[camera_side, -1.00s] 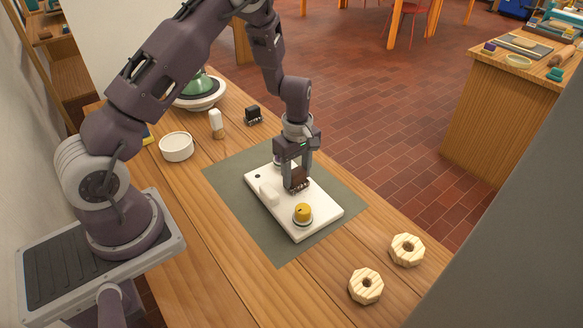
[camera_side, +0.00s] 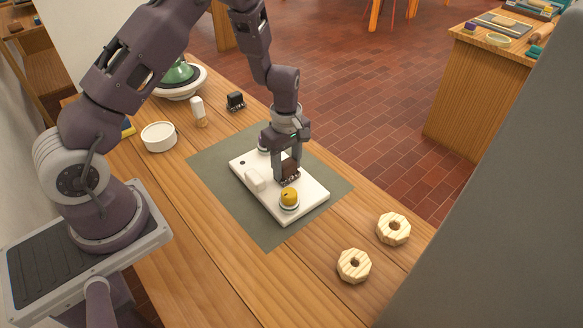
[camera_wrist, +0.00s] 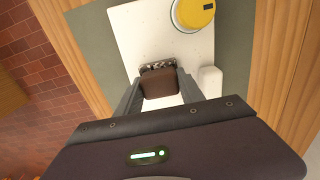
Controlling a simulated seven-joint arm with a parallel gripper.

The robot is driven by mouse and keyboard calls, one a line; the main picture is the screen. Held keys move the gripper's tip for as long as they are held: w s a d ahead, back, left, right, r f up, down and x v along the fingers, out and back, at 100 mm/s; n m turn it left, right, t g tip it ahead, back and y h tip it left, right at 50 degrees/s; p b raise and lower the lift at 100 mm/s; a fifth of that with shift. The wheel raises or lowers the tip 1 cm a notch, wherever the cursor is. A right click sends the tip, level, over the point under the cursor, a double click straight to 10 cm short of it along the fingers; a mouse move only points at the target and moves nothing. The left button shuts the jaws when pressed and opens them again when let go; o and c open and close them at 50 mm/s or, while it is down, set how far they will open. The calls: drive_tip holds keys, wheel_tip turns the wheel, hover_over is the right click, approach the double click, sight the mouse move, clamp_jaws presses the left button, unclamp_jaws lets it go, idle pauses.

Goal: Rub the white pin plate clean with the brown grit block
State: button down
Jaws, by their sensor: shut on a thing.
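The white pin plate (camera_side: 309,203) lies on a grey-green mat. It carries a yellow-topped knob (camera_side: 289,197), a raised white block (camera_side: 255,180) and a dark round spot near its far left corner. Small faint specks show on the plate (camera_wrist: 150,35) in the wrist view. My gripper (camera_side: 288,172) points down over the plate, shut on the brown grit block (camera_wrist: 160,84). The block's dark, speckled edge faces the knob in the wrist view. The block is at or very near the plate's surface; I cannot tell if it touches. My gripper hides part of the plate behind it.
Two pale octagonal rings (camera_side: 354,266) lie on the table at the right front. A white bowl (camera_side: 159,137), a white-topped bottle (camera_side: 198,111), a small black block (camera_side: 235,101) and a green-domed thing (camera_side: 180,78) stand beyond the mat (camera_side: 267,236).

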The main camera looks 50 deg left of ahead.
drive_tip(key=shift+w+a, duration=0.2)
drive_tip(key=shift+a, duration=3.35)
drive_tip(key=shift+s+d+r, duration=0.1)
drive_tip(key=shift+s+d, duration=0.05)
drive_tip(key=shift+d, duration=2.4)
drive_tip(key=shift+s+d, duration=0.1)
drive_tip(key=shift+d, duration=2.4)
wheel_tip(320, 180, up, 8)
drive_tip(key=shift+a, duration=0.1)
